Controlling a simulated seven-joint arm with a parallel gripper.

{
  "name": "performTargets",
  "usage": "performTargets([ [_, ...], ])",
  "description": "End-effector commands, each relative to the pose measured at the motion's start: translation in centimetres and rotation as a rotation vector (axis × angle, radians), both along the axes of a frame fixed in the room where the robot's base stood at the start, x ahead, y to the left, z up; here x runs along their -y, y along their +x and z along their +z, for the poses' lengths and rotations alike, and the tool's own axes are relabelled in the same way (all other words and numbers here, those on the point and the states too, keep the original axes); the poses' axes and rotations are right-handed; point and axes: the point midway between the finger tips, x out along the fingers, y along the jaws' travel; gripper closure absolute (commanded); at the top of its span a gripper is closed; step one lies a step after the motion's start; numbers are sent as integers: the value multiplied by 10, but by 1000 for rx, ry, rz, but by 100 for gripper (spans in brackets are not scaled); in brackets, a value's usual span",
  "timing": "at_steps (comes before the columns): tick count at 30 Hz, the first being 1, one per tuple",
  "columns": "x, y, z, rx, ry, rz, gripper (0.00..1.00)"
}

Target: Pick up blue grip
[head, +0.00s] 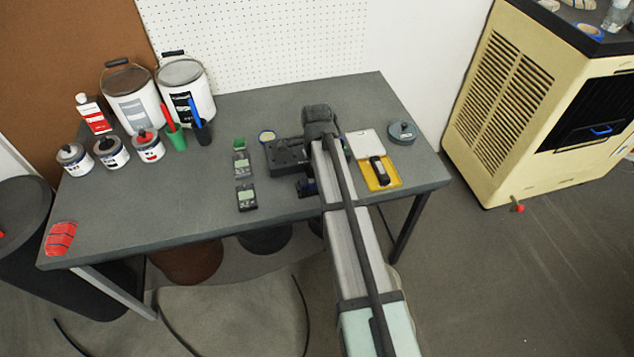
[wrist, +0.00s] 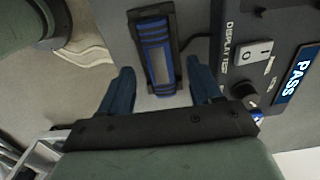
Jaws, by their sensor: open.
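The blue grip (wrist: 155,48) is a ribbed blue block with a grey strip down its middle and a black frame around it. It shows at the top middle of the wrist view. My gripper (wrist: 160,64) is open, with one dark blue finger on each side of the grip's near end. A gap shows between each finger and the grip, and nothing is held. In the head view my arm hides most of this spot, and I cannot tell whether the small dark blue patch there is the grip or a finger.
A dark tester box (wrist: 265,60) with a switch, a knob and a PASS display stands close right of the fingers. A dark cable runs between grip and box. On the workbench (head: 120,215) a yellow tray (head: 391,182) lies right of my arm, and two small meters lie left.

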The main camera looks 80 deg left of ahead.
Motion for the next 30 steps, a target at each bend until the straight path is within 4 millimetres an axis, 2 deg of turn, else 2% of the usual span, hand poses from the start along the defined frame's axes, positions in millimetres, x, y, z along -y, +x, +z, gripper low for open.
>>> performTargets([
  [3, 1, 0, -16, 0, -2, 0, 36],
  [6, 0, 0, -23, 0, 0, 1, 36],
  [13, 0, 0, -23, 0, 0, 1, 37],
  [30, 0, 0, -23, 0, 0, 1, 92],
])
